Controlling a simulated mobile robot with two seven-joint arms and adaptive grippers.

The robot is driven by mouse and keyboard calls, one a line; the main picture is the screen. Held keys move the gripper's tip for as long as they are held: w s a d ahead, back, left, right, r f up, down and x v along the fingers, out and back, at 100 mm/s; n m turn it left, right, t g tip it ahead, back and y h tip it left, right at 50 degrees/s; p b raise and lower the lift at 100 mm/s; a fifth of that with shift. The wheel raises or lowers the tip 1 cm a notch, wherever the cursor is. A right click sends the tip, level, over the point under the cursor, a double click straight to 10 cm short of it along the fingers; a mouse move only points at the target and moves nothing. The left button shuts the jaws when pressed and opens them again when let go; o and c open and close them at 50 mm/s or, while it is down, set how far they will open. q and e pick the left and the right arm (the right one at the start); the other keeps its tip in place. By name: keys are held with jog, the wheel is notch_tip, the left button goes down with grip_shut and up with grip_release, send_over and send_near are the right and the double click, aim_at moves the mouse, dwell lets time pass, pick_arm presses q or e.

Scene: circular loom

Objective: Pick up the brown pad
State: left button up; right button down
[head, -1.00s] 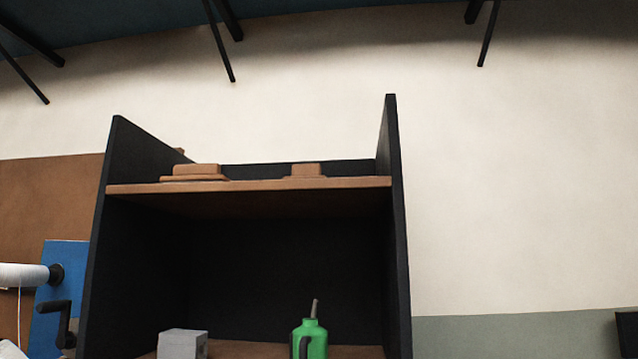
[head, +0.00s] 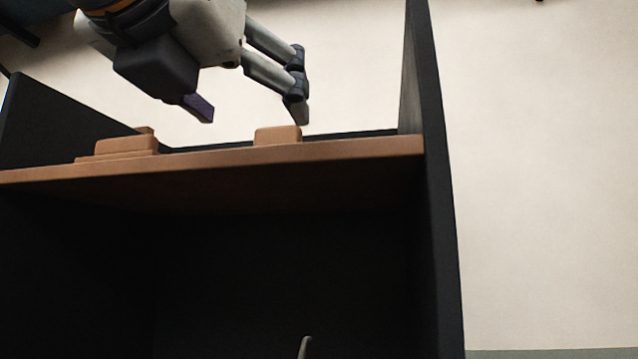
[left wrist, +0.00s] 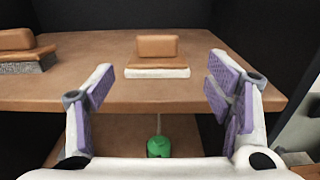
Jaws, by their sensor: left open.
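Two brown pads with block-like handles lie on the upper brown shelf; I cannot tell which one the task means. The right pad (head: 278,136) shows a pale underside layer in the left wrist view (left wrist: 157,47). The left pad (head: 127,145) has a grey underside layer in the left wrist view (left wrist: 17,40). My left gripper (head: 250,110) is open and empty, above the shelf and near the right pad. In the left wrist view the right pad lies ahead, between the spread fingers (left wrist: 161,68). My right gripper is not in view.
The shelf board (head: 340,150) has dark side panels, the right one (head: 435,180) standing well above it. Bare shelf lies between the two pads.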

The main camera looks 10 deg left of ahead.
aim_at(275, 129)
pick_arm(q)
jog(key=w, duration=0.7)
jog(key=w+r, duration=0.1)
jog(key=w, duration=0.2)
jog(key=shift+w, duration=0.2)
jog(key=shift+s, duration=0.1)
jog(key=c, duration=1.3)
